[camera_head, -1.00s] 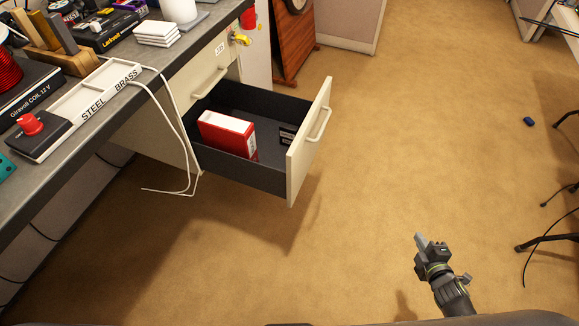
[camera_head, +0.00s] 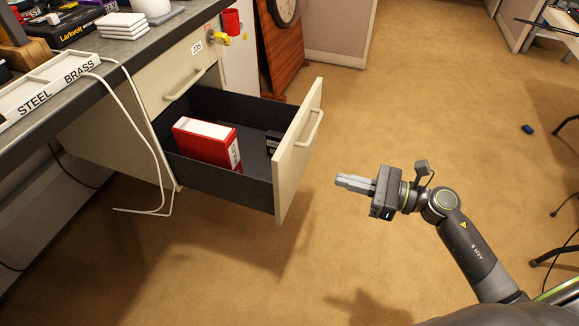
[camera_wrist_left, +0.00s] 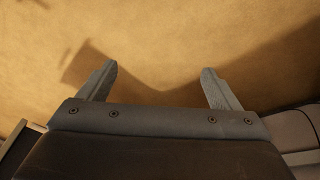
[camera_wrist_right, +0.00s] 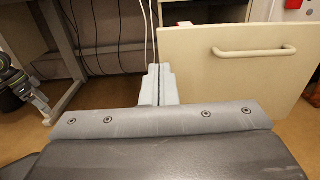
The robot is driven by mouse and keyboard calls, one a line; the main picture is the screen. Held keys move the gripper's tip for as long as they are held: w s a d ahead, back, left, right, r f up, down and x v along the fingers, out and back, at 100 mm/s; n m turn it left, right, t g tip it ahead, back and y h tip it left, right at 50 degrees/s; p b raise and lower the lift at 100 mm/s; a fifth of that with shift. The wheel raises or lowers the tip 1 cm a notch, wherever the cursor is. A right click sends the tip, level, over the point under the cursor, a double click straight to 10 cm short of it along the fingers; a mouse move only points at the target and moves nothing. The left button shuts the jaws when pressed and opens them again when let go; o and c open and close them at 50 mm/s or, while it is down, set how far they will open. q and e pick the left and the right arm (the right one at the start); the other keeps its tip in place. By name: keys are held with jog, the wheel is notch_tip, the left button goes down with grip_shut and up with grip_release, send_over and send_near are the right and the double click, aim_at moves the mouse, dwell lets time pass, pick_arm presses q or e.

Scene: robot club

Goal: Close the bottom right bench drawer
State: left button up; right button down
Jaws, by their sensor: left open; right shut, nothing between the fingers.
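The bottom right bench drawer (camera_head: 222,188) is pulled out from under the workbench. Its cream front (camera_head: 297,160) has a bar handle (camera_head: 311,129), and a red and white box (camera_head: 207,143) and a small dark item (camera_head: 273,141) lie inside. My right gripper (camera_head: 342,181) is shut and empty, to the right of the drawer front and apart from it, pointing left. In the right wrist view the shut fingers (camera_wrist_right: 158,84) show before the drawer front (camera_wrist_right: 235,72). My left gripper (camera_wrist_left: 158,80) is open and empty above the carpet in the left wrist view.
The upper drawer (camera_head: 178,78) is shut, with a yellow thing (camera_head: 219,38) at its lock. White cables (camera_head: 150,150) hang beside the bench. A labelled tray (camera_head: 45,88) is on the bench top.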

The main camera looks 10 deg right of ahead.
aim_at(280, 162)
pick_arm(q)
jog(key=shift+s+a+f+p, duration=0.2)
jog(key=shift+f+p, duration=0.25)
jog(key=shift+f, duration=0.05)
pick_arm(e)
jog(key=x, duration=1.2)
jog(key=shift+w+a, duration=0.25)
pick_arm(q)
jog(key=shift+a, duration=0.1)
pick_arm(e)
jog(key=shift+w, duration=0.1)
